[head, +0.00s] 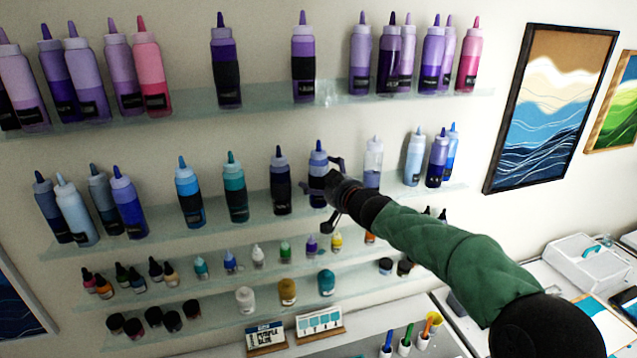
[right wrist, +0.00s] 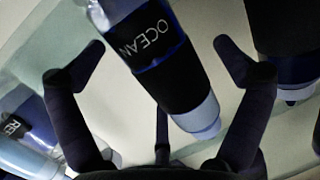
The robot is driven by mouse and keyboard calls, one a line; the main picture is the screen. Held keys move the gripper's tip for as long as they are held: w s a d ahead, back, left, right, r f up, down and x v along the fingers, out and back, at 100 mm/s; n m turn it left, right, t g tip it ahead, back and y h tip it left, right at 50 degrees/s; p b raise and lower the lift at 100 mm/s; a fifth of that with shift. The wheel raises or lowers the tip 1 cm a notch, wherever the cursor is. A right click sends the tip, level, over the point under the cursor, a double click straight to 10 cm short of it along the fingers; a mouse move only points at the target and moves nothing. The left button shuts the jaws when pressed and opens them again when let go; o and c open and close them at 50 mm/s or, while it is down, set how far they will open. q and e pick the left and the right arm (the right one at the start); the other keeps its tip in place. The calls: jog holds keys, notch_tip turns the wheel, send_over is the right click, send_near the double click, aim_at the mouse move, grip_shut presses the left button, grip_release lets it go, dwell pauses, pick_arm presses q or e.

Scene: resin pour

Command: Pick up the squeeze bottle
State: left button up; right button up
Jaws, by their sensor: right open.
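A blue squeeze bottle (head: 318,160) with a pointed blue tip and pale collar stands on the middle glass shelf. My right gripper (head: 320,192) is at the front of this bottle, its fingers spread and hiding the bottle's lower part. In the right wrist view a bottle with a black label reading OCEAN (right wrist: 150,48) lies between the two spread fingers of the right gripper (right wrist: 158,46). I see a gap on both sides, so the fingers are not closed on it. My left gripper is not in view.
A dark-labelled bottle (head: 281,185) stands left of it and a clear bottle (head: 373,163) right of it. Small paint bottles (head: 257,257) and jars (head: 245,299) line the lower shelves. A wave picture (head: 548,105) hangs at right.

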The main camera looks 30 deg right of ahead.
jog(key=shift+w, duration=0.3)
jog(key=shift+s, duration=0.1)
jog(key=c, duration=1.4)
jog(key=shift+r, duration=0.1)
jog(key=shift+c, duration=0.3)
jog(key=shift+s+r, duration=0.1)
jog(key=shift+r, duration=0.1)
